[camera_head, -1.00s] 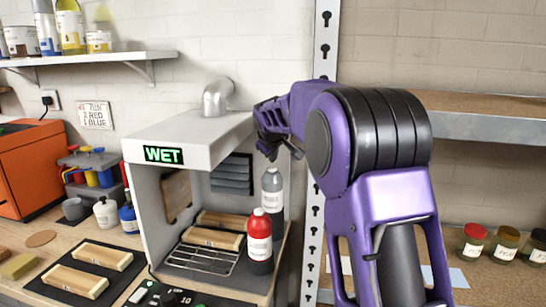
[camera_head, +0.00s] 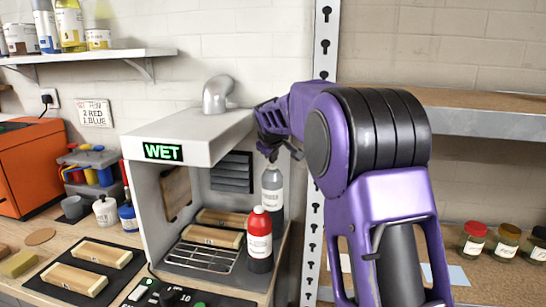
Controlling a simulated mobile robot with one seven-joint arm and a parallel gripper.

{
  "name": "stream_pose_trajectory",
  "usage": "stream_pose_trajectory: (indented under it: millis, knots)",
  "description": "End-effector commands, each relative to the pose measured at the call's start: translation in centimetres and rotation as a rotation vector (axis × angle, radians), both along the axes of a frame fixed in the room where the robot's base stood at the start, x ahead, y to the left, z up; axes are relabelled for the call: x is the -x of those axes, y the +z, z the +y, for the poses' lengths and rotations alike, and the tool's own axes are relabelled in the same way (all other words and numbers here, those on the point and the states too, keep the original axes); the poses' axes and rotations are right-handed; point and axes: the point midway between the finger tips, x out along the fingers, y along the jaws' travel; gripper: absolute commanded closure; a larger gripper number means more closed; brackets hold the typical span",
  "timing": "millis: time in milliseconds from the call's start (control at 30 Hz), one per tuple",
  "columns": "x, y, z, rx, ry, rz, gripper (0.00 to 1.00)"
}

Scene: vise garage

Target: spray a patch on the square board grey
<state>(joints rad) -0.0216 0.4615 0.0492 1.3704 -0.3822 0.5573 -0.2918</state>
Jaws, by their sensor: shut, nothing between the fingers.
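A brown square board (camera_head: 176,193) stands against the left inner wall of the white spray booth (camera_head: 200,140), seen at a slant; no grey patch can be made out on it. A grey spray bottle (camera_head: 272,198) stands upright at the booth's right side. A red spray bottle (camera_head: 259,243) stands in front of it and hides part of it. My gripper (camera_head: 271,156) is just above the grey bottle's top, small and partly hidden by my purple arm. It is shut and holds nothing. I cannot tell whether it touches the bottle.
Wooden blocks (camera_head: 214,236) lie at the booth's wire rack (camera_head: 195,258). The booth's sign (camera_head: 163,152) reads WET. More blocks (camera_head: 75,279) lie on a dark mat at the left. A metal upright (camera_head: 318,220) stands right of the booth. Several jars (camera_head: 507,242) stand at the right.

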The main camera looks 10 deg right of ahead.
Motion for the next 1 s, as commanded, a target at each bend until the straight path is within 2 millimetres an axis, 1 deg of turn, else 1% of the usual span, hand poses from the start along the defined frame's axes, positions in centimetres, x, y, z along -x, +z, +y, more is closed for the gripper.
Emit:
stream_pose_trajectory:
  millis: [267,1000]
  knots:
    - [0.00,0.03,0.02,0.000,0.000,0.000,1.00]
    - [0.01,-0.77,0.01,0.000,0.000,0.000,1.00]
